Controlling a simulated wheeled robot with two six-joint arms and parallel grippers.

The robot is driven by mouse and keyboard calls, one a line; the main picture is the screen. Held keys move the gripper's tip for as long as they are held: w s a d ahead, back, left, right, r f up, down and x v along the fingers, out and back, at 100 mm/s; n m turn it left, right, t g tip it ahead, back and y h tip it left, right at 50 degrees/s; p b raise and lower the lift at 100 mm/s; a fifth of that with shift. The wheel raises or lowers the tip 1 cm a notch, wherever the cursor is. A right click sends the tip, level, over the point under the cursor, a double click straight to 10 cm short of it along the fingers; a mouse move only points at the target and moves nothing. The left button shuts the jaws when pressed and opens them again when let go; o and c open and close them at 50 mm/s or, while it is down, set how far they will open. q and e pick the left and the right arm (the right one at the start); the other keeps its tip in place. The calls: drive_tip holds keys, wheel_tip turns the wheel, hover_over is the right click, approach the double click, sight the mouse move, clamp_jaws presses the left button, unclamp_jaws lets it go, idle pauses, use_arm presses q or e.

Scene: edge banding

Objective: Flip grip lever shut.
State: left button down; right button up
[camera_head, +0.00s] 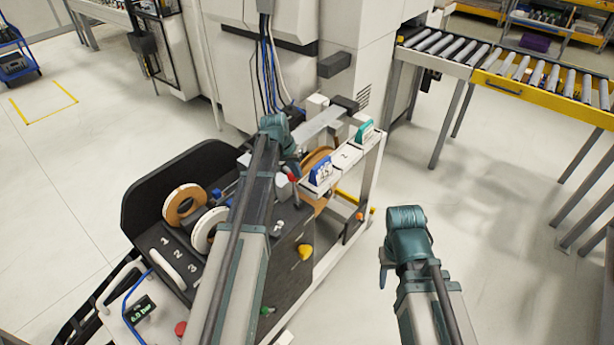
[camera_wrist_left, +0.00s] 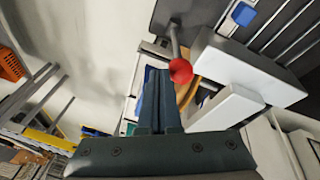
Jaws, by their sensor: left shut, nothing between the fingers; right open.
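The grip lever shows in the left wrist view as a metal rod with a red ball knob (camera_wrist_left: 181,71). The knob also shows in the head view (camera_head: 292,178), just below my left gripper. My left gripper (camera_head: 291,165) is shut and empty over the machine. In the left wrist view its closed fingers (camera_wrist_left: 159,76) reach up just left of the knob; I cannot tell whether they touch it. The lever's base is partly hidden. My right gripper (camera_head: 384,272) is open and empty, over clear floor to the right of the machine.
Banding rolls (camera_head: 184,205) stand in a black numbered holder (camera_head: 160,160) at the left. Blue (camera_head: 321,170) and green (camera_head: 365,131) tags stand on a white rail near my left gripper. A roller conveyor (camera_head: 520,75) stands at the back right.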

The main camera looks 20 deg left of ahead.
use_arm(q)
drive_tip(key=a, duration=0.1)
drive_tip(key=w+a+h+b, duration=0.1)
drive_tip(key=a, duration=0.1)
drive_tip(key=w+a+f+h, duration=0.1)
drive_tip(key=a, duration=0.1)
drive_tip(key=shift+g+b, duration=0.4)
drive_tip(key=shift+a+n, duration=0.2)
drive_tip(key=shift+n, duration=0.1)
drive_tip(key=shift+a, duration=0.2)
drive_tip(key=shift+r, duration=0.1)
drive_tip(key=d+r+p, duration=0.2)
drive_tip(key=r+p, duration=0.1)
drive_tip(key=d+r+p, duration=0.1)
drive_tip(key=shift+s+r, duration=0.15)
drive_tip(key=shift+s, duration=0.05)
drive_tip(key=a+p+v, duration=0.1)
drive_tip(key=p+v, duration=0.6)
drive_tip(key=v, duration=0.1)
drive_tip(key=shift+a+p, duration=0.25)
drive_tip(key=shift+p, duration=0.15)
